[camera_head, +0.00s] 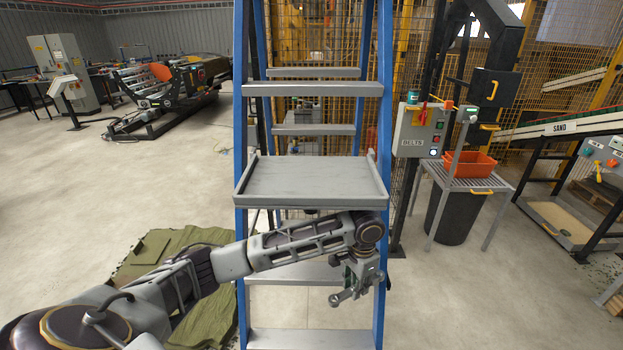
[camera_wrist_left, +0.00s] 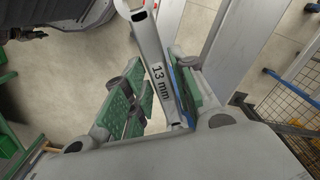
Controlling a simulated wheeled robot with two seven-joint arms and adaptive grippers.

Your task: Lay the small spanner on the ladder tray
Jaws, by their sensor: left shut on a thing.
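The small spanner (camera_wrist_left: 162,82), grey metal and marked "13 mm", is held between the green-padded fingers of my left gripper (camera_wrist_left: 155,100) in the left wrist view. In the head view my left gripper (camera_head: 358,284) is in front of the ladder, below the level of the tray, and the spanner (camera_head: 343,299) shows at its fingers, apart from the tray. The ladder tray (camera_head: 312,180) is a grey, raised-edge platform between the blue rails. Its top looks empty.
The blue ladder (camera_head: 241,120) has grey steps above and below the tray. A green cloth (camera_head: 205,315) lies on the floor at left. A control box marked "BELTS" (camera_head: 418,130) and an orange bin (camera_head: 470,164) on a grated table stand at right.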

